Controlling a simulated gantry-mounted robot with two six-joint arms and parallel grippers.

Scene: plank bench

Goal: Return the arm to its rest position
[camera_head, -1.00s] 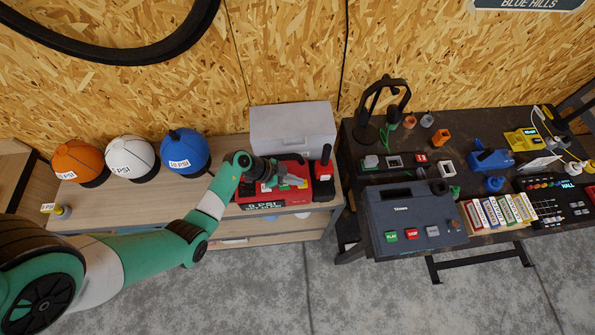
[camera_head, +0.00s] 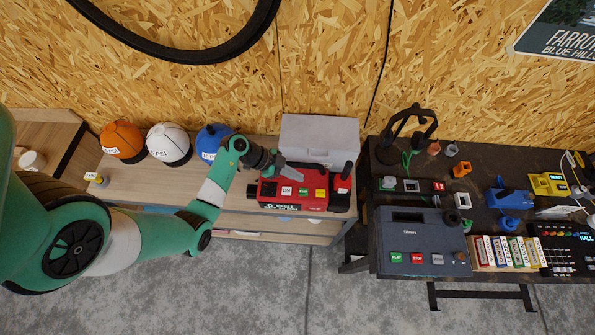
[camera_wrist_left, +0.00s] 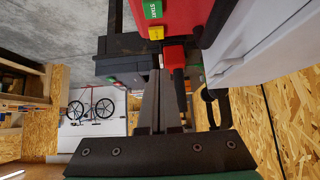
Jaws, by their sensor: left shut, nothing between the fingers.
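My left arm comes in from the left in the head view, its green and white links reaching over the wooden bench. My left gripper (camera_head: 298,174) is shut and empty. It is at the back left of the red device (camera_head: 284,206), whose row of coloured buttons shows clear in front of the fingers. I cannot tell whether the fingertips touch it. In the left wrist view the shut fingers (camera_wrist_left: 159,72) point toward the red device (camera_wrist_left: 185,15) and a dark box. My right gripper is not in view.
A grey case (camera_head: 320,138) stands behind the red device. A dark table (camera_head: 470,185) on the right holds a dark grey console (camera_head: 420,228) and many small items. Concrete floor lies in front.

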